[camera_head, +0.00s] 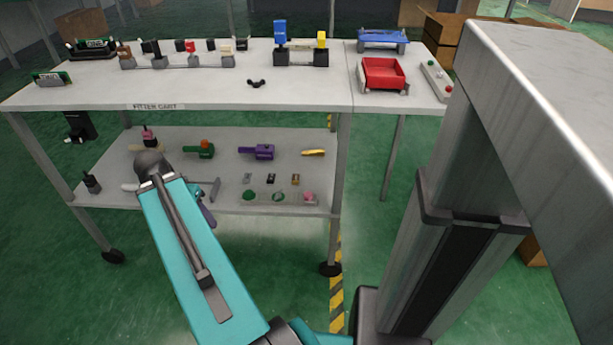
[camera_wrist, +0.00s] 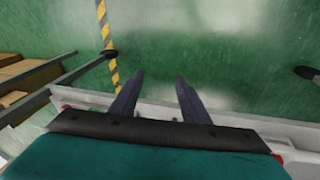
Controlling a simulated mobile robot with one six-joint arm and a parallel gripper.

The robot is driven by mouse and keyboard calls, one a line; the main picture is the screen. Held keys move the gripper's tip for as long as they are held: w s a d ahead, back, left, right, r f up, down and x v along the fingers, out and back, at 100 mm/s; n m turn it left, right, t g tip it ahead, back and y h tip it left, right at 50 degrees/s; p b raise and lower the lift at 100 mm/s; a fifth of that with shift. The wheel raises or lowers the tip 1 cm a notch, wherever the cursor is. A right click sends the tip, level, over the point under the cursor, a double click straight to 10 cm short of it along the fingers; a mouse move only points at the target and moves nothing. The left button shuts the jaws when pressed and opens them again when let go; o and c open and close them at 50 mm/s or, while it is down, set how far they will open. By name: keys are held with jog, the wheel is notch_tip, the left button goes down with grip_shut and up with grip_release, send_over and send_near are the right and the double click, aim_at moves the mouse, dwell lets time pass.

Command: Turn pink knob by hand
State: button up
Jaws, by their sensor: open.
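A small pink knob (camera_head: 309,197) sits at the front right of the cart's lower shelf (camera_head: 225,165). Another item with a pink part (camera_head: 148,134) stands at the back left of that shelf. My gripper (camera_head: 209,212) is partly hidden behind my teal arm, near the shelf's front edge, left of and apart from the small pink knob. In the wrist view, my gripper (camera_wrist: 160,78) is open, with two dark fingers apart and nothing between them. Green floor shows beyond the fingers. I cannot identify the pink knob in the wrist view.
The tabletop (camera_head: 200,92) overhangs the shelf. A cart leg (camera_head: 335,190) stands right of the knob.

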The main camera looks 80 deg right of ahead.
jog(key=w+a+r+n+g+y+p, duration=0.1)
jog(key=w+a+n+p, duration=0.3)
jog(key=a+p, duration=0.7)
jog(key=w+a+n+y+p, duration=0.1)
jog(key=w+a+n+p, duration=0.1)
jog(key=a+n+p, duration=0.65)
jog(key=s+a+r+n+p, duration=0.1)
jog(key=s+a+n+p, duration=0.1)
jog(key=s+a+p, duration=0.2)
jog(key=s+a+r+n+g+p, duration=0.1)
jog(key=s+a+p, duration=0.3)
jog(key=a+p, duration=0.6)
jog(key=s+a+r+n+g+p, duration=0.1)
jog(key=s+a+r+n+p, duration=0.1)
jog(key=s+a+p, duration=0.2)
jog(key=a+p, duration=0.3)
jog(key=p, duration=0.1)
jog(key=shift+s+a+r+n, duration=0.15)
jog(key=shift+a+r+n, duration=0.1)
jog(key=shift+r+n, duration=0.1)
jog(key=shift+c, duration=1.4)
jog(key=shift+d, duration=0.15)
